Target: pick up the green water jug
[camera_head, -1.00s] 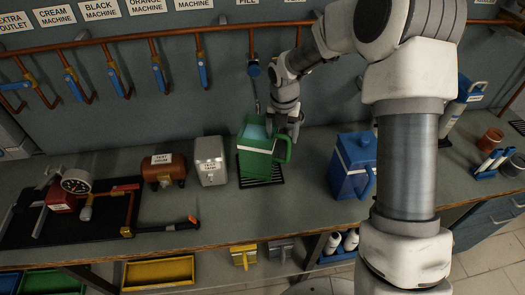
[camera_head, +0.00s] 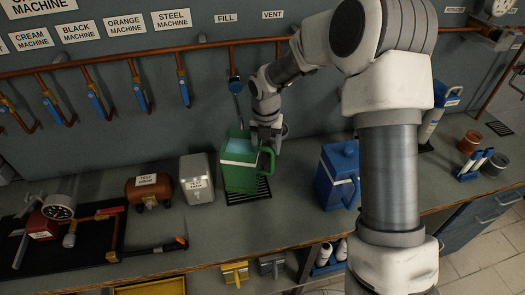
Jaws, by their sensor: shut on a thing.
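The green water jug (camera_head: 239,176) stands upright at the black drain grate (camera_head: 262,193) on the counter, left of the blue jug. Its top is open with pale blue water (camera_head: 238,146) showing, and its handle (camera_head: 269,163) is on the right. My gripper (camera_head: 267,146) points down at the top of the handle and is shut on the jug there. The fingers are small and partly hidden, so their exact hold is unclear. I cannot tell whether the base touches the grate.
A blue lidded jug (camera_head: 338,178) stands to the right, close to my arm. A silver canister (camera_head: 197,180) and a brown test drum (camera_head: 150,190) stand to the left. Blue-handled valves (camera_head: 183,90) hang from a copper pipe (camera_head: 150,59) on the back wall.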

